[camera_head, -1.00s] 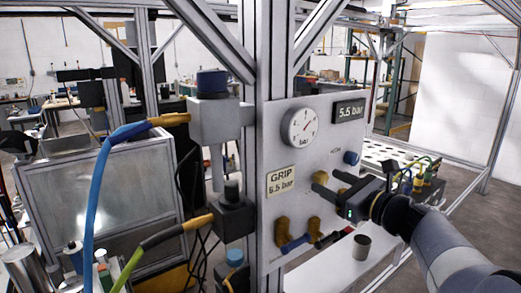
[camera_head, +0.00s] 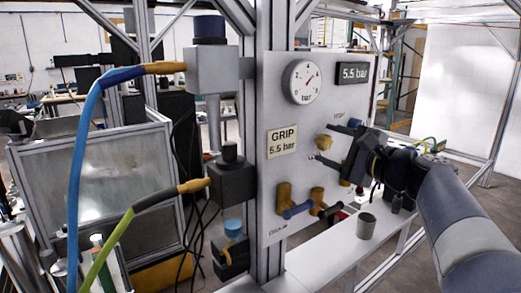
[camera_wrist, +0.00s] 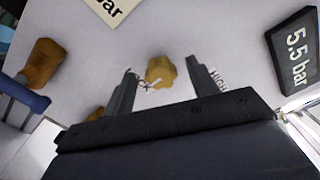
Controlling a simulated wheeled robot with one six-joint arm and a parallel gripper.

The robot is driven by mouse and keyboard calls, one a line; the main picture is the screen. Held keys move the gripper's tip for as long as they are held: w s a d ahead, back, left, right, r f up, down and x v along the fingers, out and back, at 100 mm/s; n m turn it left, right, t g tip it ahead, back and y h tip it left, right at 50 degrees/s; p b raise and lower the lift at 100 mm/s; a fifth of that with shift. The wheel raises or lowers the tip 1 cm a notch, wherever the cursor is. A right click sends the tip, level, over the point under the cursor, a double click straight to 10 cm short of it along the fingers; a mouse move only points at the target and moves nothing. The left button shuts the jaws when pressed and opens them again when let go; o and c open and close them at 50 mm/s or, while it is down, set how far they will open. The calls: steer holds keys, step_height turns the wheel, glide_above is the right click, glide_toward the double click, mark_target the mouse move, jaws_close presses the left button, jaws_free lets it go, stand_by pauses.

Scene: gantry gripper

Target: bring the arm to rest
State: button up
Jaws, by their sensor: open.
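My gripper (camera_head: 324,142) is at the right of the head view, in front of a pale upright panel (camera_head: 272,88). Its two fingers are apart, one above the other in that view. A brass-coloured fitting (camera_head: 325,141) on the panel shows between them. In the wrist view my gripper (camera_wrist: 160,69) is open, with the brass-coloured fitting (camera_wrist: 160,71) between the fingertips. Nothing is clearly held, and I cannot tell whether a finger touches the fitting. My arm extends to the lower right.
The panel carries a round gauge (camera_head: 303,81), a "5.5 bar" display (camera_head: 355,73), a GRIP label (camera_head: 282,141) and brass elbows with blue ends (camera_head: 296,211) below. A grey cup (camera_head: 366,226) stands on a white shelf under my gripper. Blue (camera_head: 75,165) and green (camera_head: 105,250) hoses hang left.

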steer(key=n+b, duration=0.3)
steer(key=n, duration=0.3)
steer(key=shift+f, duration=0.2)
steer(key=shift+r+n+b, duration=0.1)
steer(key=shift+n+b, duration=0.55)
steer(key=shift+n, duration=1.55)
